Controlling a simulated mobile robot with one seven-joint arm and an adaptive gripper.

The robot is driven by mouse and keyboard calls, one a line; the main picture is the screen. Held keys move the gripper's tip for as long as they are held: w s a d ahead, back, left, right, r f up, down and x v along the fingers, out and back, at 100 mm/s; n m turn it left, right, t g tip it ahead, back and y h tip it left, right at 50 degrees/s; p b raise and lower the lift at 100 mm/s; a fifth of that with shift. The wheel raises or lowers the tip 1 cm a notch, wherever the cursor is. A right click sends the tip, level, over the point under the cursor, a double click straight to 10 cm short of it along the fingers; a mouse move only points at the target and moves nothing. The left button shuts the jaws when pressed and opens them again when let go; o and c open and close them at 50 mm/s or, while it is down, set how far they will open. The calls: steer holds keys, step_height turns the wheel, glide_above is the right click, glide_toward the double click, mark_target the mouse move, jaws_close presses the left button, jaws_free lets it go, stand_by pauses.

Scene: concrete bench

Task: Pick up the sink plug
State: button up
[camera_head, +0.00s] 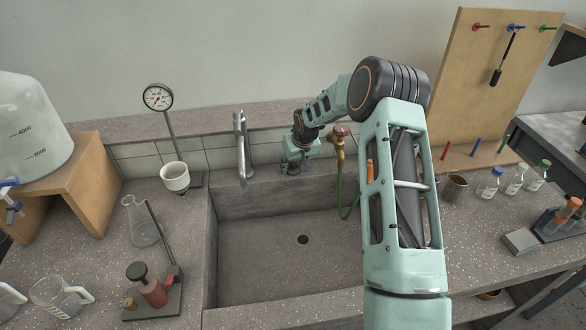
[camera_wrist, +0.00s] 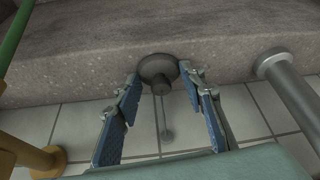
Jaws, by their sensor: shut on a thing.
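The sink plug (camera_wrist: 153,68) is a dark grey round disc with a short stem, seen in the wrist view. A thin chain or rod runs from it to a small round fitting (camera_wrist: 167,135) on the tiles. My gripper (camera_wrist: 163,80) has its blue-padded fingers on either side of the plug, shut on it, by the concrete edge. In the head view my gripper (camera_head: 291,168) is at the back edge of the sink (camera_head: 255,270), against the tiled strip; the plug cannot be made out there.
A metal tap (camera_head: 240,150) stands left of my gripper. A brass valve (camera_head: 340,150) with a green hose (camera_head: 341,205) is close on its right. Glassware and a gauge stand (camera_head: 158,97) fill the left bench; bottles (camera_head: 515,180) stand at right. The sink basin is otherwise clear.

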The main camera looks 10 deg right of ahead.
steer(key=shift+r, duration=0.1)
steer(key=shift+r, duration=0.65)
steer(key=v, duration=0.3)
steer(key=s+v, duration=0.1)
steer(key=v, duration=0.2)
steer(key=b+v, duration=0.1)
steer(key=v, duration=0.2)
steer(key=shift+s+a+f, duration=0.15)
steer(key=shift+a+f, duration=0.1)
steer(key=shift+a, duration=0.1)
step_height(320, 180, up, 4)
steer(key=b, duration=0.1)
glide_above(302, 238)
steer(key=f+b, duration=0.5)
steer(key=f, duration=0.2)
steer(key=s+f+b, duration=0.1)
steer(key=f+b, duration=0.5)
steer(key=f, duration=0.1)
steer(key=f+b, duration=0.5)
steer(key=f, duration=0.2)
steer(key=shift+s+d+f, duration=0.2)
steer(key=shift+s+f, duration=0.1)
steer(key=shift+f+b, duration=3.65)
steer(key=shift+f, duration=1.1)
steer(key=shift+c, duration=0.2)
steer(key=shift+f+b, duration=0.35)
steer(key=shift+f, duration=0.1)
